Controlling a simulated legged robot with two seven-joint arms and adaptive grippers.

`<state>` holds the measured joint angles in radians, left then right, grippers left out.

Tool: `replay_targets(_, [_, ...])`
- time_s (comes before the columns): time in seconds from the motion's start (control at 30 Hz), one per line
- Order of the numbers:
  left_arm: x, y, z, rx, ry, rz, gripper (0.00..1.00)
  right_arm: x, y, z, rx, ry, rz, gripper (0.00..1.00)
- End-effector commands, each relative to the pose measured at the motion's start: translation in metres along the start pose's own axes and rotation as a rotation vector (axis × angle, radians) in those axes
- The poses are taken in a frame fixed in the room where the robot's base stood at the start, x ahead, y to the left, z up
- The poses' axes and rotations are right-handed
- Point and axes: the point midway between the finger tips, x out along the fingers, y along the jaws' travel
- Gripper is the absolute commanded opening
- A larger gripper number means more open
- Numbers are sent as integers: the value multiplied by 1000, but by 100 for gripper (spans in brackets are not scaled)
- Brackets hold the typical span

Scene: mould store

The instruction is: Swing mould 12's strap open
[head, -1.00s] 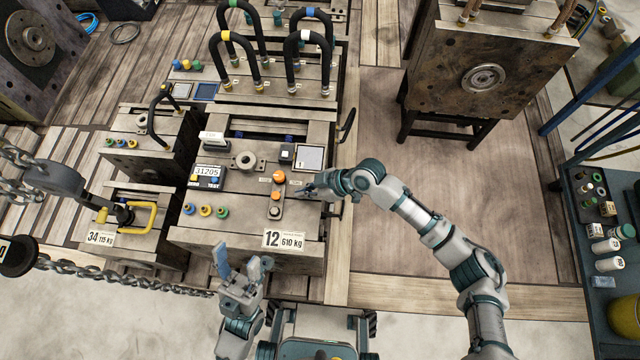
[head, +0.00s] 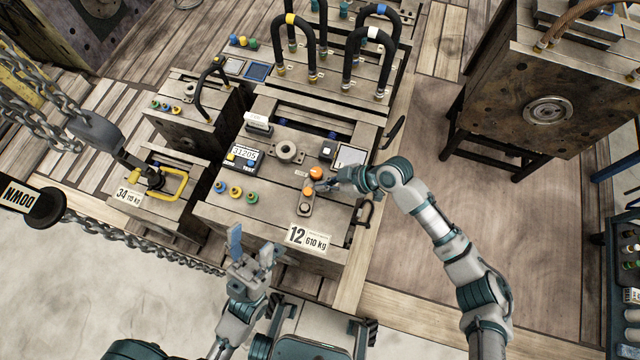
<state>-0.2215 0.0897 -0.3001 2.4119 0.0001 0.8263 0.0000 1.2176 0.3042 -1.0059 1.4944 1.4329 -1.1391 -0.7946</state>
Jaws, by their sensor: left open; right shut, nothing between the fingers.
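Mould 12 (head: 270,222) is the wide block in the middle of the head view, with a "12, 610 kg" plate on its front. Its strap (head: 306,204) is a short grey bar on the top face, near the right side, with an orange knob (head: 316,173) at its far end and an orange part midway. The strap lies along the near-far direction. My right gripper (head: 320,186) is shut and empty, its tips right beside the strap on the right; I cannot tell if they touch. My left gripper (head: 252,248) is open and empty in front of the mould.
A display box (head: 241,158), a ring (head: 288,152) and coloured knobs sit on mould 12. Mould 34 (head: 155,205), a hook (head: 97,130) and chains are at left. Black hoses (head: 356,62) rise behind. Wooden floor right of the mould is clear up to a stand-mounted mould (head: 545,85).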

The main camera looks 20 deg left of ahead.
Motion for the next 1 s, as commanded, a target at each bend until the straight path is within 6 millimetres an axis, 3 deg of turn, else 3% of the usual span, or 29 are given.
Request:
replay_targets(0.47, [-1,1,-4,1,0,-3,57,-3,1,-2,0,1,0,0])
replay_targets(1.0, [0,1,-4,0,4,-1,57,-101,2,-2,0,0,0,0])
